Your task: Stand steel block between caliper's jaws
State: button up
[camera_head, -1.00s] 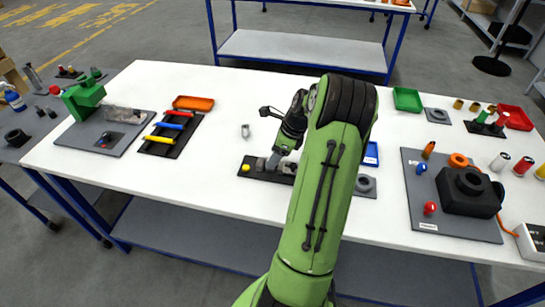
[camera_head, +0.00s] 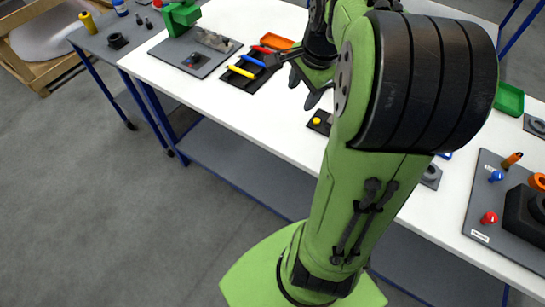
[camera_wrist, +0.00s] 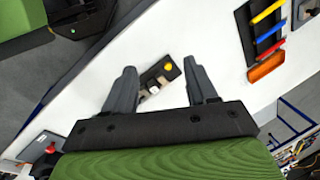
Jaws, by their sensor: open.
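My gripper (camera_head: 303,88) is open and empty, raised above the table at the left of my arm in the head view. In the wrist view, its two fingers (camera_wrist: 159,66) are spread wide apart. A dark fixture with a yellow button, likely the caliper (camera_wrist: 162,76), lies on the table and shows between the fingers from above. Its yellow-button end (camera_head: 319,122) shows in the head view; my arm hides the rest. A small pale piece (camera_wrist: 153,90) shows at the fixture, perhaps the steel block. I cannot tell whether it stands between jaws.
A grey board with a green vise (camera_head: 181,17) is farther left. A grey board with coloured pegs (camera_head: 480,234) is on the right. White table (camera_head: 272,112) is bare around the fixture.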

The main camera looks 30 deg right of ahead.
jog(key=s+a+r+n+t, duration=0.2)
jog(key=s+a+n+t, duration=0.1)
jog(key=s+a+n, duration=1)
jog(key=a+n, duration=0.4)
jog(key=n, duration=0.1)
jog(key=shift+s+r, duration=0.15)
jog(key=shift+s, duration=0.05)
